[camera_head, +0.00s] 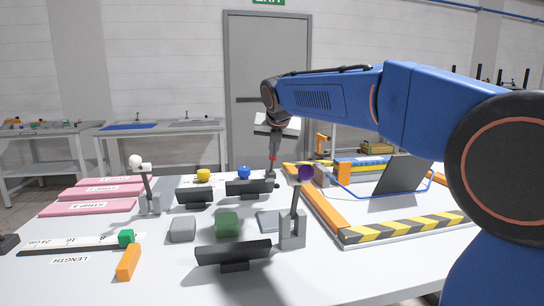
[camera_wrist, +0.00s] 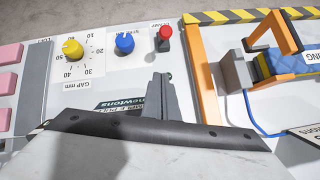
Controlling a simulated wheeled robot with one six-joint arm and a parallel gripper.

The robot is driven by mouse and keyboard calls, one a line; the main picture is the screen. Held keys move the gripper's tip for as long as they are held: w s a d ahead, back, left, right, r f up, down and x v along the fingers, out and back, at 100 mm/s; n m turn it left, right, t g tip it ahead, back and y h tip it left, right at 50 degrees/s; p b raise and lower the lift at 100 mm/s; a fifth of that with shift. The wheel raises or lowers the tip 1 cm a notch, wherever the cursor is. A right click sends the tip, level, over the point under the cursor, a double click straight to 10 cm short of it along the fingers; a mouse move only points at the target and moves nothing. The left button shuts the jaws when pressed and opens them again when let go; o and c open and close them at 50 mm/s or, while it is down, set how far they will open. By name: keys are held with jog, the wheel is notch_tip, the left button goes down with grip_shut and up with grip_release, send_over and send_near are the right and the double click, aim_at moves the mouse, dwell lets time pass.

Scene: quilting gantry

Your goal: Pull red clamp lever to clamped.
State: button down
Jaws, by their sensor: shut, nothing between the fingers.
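The red clamp lever (camera_wrist: 165,33) has a red knob on a small grey mount and stands at the top middle of the wrist view, right of the blue knob (camera_wrist: 124,43). In the head view its red knob (camera_head: 272,159) shows small, just below my gripper (camera_head: 273,146). In the wrist view my gripper (camera_wrist: 161,78) is shut and empty, its dark fingers pointing at the lever. The knob lies a little beyond the fingertips, and I see no hold on it. I cannot tell the exact gap.
A yellow knob (camera_wrist: 72,49) stands left of the blue one. An orange frame (camera_wrist: 203,75) with striped edging lies to the right. A white-knobbed lever (camera_head: 140,163) and a purple-knobbed lever (camera_head: 305,174) stand nearer on the table.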

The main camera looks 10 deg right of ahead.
aim_at(272, 162)
jog(key=x, duration=0.9)
jog(key=shift+w+f, duration=0.1)
jog(key=shift+f, duration=0.1)
jog(key=shift+w+d+r, duration=0.2)
jog(key=shift+w+r, duration=0.05)
jog(key=shift+w, duration=0.35)
jog(key=shift+w+d+r, duration=0.2)
jog(key=shift+w+r, duration=0.05)
jog(key=shift+w, duration=0.35)
jog(key=shift+w+d+r, duration=0.15)
jog(key=shift+w+r, duration=0.15)
jog(key=shift+w, duration=0.3)
jog(key=shift+w+a+r, duration=0.1)
jog(key=shift+a, duration=0.05)
